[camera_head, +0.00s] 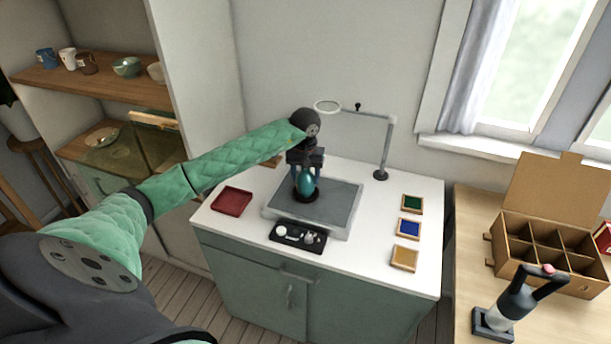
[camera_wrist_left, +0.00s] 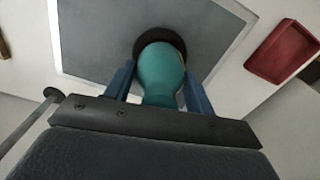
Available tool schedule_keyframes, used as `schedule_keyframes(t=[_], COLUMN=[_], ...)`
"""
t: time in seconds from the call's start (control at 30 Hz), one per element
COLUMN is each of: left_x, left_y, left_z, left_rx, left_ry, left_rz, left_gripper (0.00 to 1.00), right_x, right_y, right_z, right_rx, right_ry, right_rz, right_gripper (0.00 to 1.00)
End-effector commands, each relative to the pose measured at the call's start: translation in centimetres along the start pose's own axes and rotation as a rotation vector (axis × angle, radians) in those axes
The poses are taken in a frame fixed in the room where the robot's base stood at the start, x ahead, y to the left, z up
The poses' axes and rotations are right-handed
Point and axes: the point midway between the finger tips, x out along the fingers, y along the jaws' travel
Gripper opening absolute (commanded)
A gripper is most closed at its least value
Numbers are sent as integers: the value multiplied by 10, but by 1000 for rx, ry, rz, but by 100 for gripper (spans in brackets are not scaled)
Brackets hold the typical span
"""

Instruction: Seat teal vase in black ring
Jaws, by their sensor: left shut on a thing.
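The teal vase (camera_head: 306,183) is upright between the fingers of my left gripper (camera_head: 307,172), which is shut on it. The black ring (camera_head: 306,195) lies on the grey mat of the tray (camera_head: 340,208), around or just below the vase's base. In the left wrist view the teal vase (camera_wrist_left: 160,75) fills the middle between the blue fingers of the left gripper (camera_wrist_left: 158,85). The black ring (camera_wrist_left: 162,37) shows as a dark arc past the vase's end. I cannot tell whether the vase touches the ring. My right gripper is not in view.
A red tray (camera_head: 232,202) lies left of the grey tray, and a black tray with small parts (camera_head: 298,235) lies in front. Several small coloured frames (camera_head: 408,228) line the right side. A magnifier stand (camera_head: 381,174) rises behind. A divided cardboard box (camera_head: 545,240) stands on the right table.

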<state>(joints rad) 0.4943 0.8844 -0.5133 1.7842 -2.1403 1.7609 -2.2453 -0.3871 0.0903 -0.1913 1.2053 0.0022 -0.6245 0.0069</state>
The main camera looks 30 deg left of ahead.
Motion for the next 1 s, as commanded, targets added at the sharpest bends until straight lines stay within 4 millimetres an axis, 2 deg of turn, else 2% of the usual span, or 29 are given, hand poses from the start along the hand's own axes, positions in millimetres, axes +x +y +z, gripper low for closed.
schedule_keyframes(t=[0.67, 0.7, 0.8, 1.0], left_x=[5, 5, 5, 5], left_y=[0, 0, 0, 0], left_z=[0, 0, 0, 0], left_rx=[0, 0, 0, 0], left_ry=[0, 0, 0, 0], left_rz=[0, 0, 0, 0], left_gripper=[26, 62, 80, 80], right_x=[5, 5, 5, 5], right_y=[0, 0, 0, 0], right_z=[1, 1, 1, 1], right_rx=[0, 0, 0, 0], right_ry=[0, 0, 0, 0], right_rz=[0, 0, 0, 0], right_gripper=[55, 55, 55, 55])
